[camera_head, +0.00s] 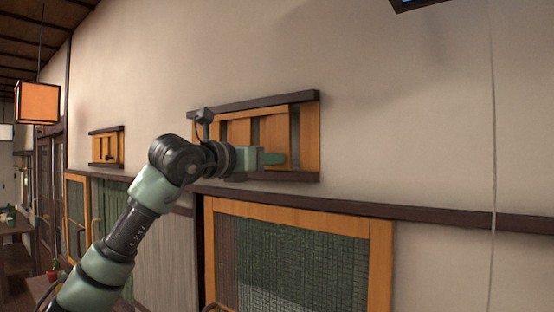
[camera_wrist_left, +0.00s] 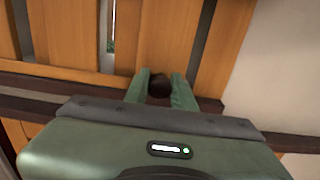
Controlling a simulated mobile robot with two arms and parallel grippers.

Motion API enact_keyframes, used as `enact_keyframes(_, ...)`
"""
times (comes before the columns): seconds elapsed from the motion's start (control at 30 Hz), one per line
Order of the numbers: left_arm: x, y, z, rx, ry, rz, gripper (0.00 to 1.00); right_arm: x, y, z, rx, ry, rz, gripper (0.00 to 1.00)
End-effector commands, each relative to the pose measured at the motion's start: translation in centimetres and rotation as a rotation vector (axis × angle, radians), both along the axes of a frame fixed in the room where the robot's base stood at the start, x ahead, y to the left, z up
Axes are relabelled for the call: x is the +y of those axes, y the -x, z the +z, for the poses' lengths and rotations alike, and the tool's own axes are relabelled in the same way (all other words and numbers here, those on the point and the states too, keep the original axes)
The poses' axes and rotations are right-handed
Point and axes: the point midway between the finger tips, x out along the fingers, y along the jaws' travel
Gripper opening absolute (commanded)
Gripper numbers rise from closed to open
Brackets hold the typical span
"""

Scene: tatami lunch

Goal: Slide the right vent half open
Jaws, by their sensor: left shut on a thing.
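The right vent (camera_head: 308,138) is a wooden slatted panel between dark rails, high on the wall. Narrow grey gaps show between some of its slats. My left gripper (camera_head: 272,158) is at the lower right part of this vent. In the left wrist view, the green fingers of my left gripper (camera_wrist_left: 160,88) are on both sides of a dark round knob (camera_wrist_left: 159,84) on a wooden slat (camera_wrist_left: 168,35) and are shut on it. The gripper hides part of the vent's lower left in the head view. My right gripper is not in view.
A smaller left vent (camera_head: 97,149) is on the wall farther left. A dark wall beam (camera_head: 440,215) runs below the right vent, above a wood-framed mesh panel (camera_head: 382,260). An orange lantern (camera_head: 38,103) hangs at the far left.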

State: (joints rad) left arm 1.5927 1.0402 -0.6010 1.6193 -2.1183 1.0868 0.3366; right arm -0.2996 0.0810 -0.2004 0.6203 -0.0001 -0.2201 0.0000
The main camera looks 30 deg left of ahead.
Motion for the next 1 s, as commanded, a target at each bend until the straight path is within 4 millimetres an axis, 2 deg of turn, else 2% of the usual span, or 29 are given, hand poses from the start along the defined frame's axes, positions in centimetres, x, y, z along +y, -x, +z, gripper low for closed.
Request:
enact_keyframes(0.03, 0.5, 0.1, 0.2, -0.005, 0.003, 0.002, 0.0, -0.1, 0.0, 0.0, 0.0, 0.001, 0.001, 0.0)
enact_keyframes(0.27, 0.4, 0.1, 0.2, -0.005, 0.001, 0.0, 0.0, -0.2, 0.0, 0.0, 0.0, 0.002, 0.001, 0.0)
enact_keyframes(0.3, 0.4, 0.1, 0.2, -0.005, 0.0, -0.001, 0.33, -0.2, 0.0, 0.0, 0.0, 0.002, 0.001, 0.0)
enact_keyframes(0.33, 0.4, 0.1, 0.2, -0.005, 0.0, -0.001, 0.42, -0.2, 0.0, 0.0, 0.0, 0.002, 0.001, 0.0)
enact_keyframes(0.37, 0.4, 0.0, 0.2, -0.005, 0.0, -0.001, 0.45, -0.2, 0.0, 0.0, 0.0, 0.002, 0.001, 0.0)
enact_keyframes(0.73, 0.4, 0.5, 0.1, -0.005, 0.0, -0.001, 0.45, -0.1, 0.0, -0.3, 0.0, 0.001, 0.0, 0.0)
enact_keyframes(1.0, 0.7, 4.7, -0.1, -0.008, -0.001, 0.0, 0.45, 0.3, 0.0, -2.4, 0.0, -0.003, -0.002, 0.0)
